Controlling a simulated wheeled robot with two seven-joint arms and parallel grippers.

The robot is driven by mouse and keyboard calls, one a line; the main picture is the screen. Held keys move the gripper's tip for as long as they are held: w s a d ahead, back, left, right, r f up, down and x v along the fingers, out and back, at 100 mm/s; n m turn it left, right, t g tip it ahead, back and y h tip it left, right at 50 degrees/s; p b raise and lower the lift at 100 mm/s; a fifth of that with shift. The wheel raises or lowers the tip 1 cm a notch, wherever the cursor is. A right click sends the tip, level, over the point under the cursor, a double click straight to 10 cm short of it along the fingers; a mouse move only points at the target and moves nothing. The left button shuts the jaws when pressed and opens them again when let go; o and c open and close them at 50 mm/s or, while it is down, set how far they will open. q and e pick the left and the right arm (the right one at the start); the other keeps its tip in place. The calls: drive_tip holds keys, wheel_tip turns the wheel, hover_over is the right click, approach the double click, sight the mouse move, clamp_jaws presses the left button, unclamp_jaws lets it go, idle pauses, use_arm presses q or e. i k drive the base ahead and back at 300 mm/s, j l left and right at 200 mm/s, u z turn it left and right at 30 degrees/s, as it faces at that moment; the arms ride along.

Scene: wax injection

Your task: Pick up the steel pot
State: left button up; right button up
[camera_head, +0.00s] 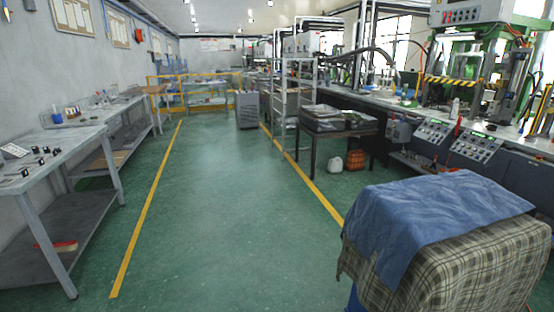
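I cannot make out a steel pot in the head view. Small items lie on the grey workbench (60,137) at the left and on the long machine counter (420,108) at the right, but they are too small to identify with certainty. Neither of my grippers is in view.
A blue cloth (440,215) and a checked cloth (465,270) cover a block close at the lower right. A dark table (345,133) with trays stands beyond it, next to a metal rack (281,105). The green floor (215,220) between the yellow lines is clear.

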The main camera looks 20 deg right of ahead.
sight(531, 138)
drive_tip(key=i+z, duration=0.15)
drive_tip(key=i, duration=0.45)
drive_tip(key=i+z, duration=0.15)
drive_tip(key=i, duration=0.5)
drive_tip(key=i+j+z, duration=0.2)
drive_tip(key=i, duration=0.4)
drive_tip(key=i+j+z, duration=0.15)
drive_tip(key=i, duration=0.5)
drive_tip(key=i+z, duration=0.3)
drive_tip(key=i, duration=0.4)
drive_tip(key=i+j+z, duration=0.25)
drive_tip(key=i, duration=0.45)
drive_tip(key=i+l+z, duration=0.2)
drive_tip(key=i+z, duration=0.55)
drive_tip(key=z, duration=0.2)
drive_tip(key=i+z, duration=0.45)
drive_tip(key=i+j+z, duration=0.1)
drive_tip(key=i+z, duration=0.35)
drive_tip(key=i, duration=1.25)
drive_tip(key=i+z, duration=0.45)
drive_tip(key=i, duration=1.15)
